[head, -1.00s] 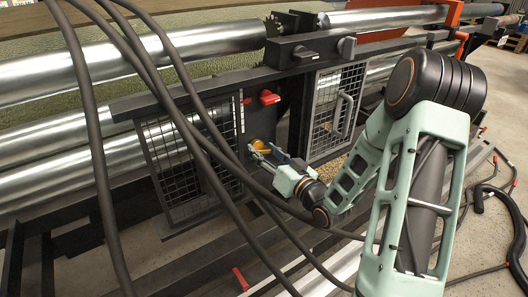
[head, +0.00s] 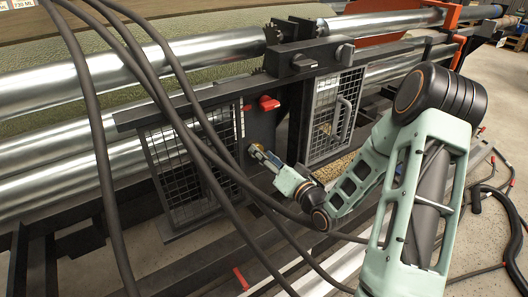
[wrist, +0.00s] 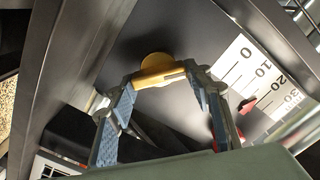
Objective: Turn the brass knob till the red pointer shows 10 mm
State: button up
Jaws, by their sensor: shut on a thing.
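The brass knob (wrist: 156,66) is a round disc with a raised bar, on a dark panel. In the wrist view my gripper (wrist: 160,76) is shut on that bar, one fingertip at each end. In the head view my gripper (head: 256,150) reaches the panel and mostly hides the knob.
A red handle (head: 269,103) sits on the panel above my gripper. Mesh guards flank it, one on the left (head: 190,170) and one on the right (head: 335,115). Dark hoses (head: 95,140) hang in front on the left. Steel rollers (head: 60,75) run behind.

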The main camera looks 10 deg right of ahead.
jog(key=m+p, duration=0.2)
jog(key=m, duration=0.2)
jog(key=shift+d, duration=0.1)
jog(key=m+p, duration=0.2)
jog(key=m, duration=0.2)
jog(key=m+p, duration=0.2)
jog(key=m, duration=0.3)
jog(key=shift+f, duration=0.2)
jog(key=m+p, duration=0.1)
jog(key=m, duration=0.2)
jog(key=shift+f+m, duration=0.15)
jog(key=shift+m, duration=0.15)
jog(key=m, duration=0.4)
jog(key=shift+f, duration=0.1)
jog(key=m, duration=0.2)
jog(key=m+b, duration=0.1)
jog(key=m, duration=0.1)
jog(key=shift+s+a+f, duration=0.1)
jog(key=shift+a, duration=0.1)
jog(key=m+b, duration=0.2)
jog(key=m, duration=0.2)
jog(key=shift+a+m, duration=0.1)
jog(key=shift+m, duration=0.2)
jog(key=shift+a+m+b, duration=0.1)
jog(key=shift+m+b, duration=0.55)
jog(key=shift+m, duration=1.15)
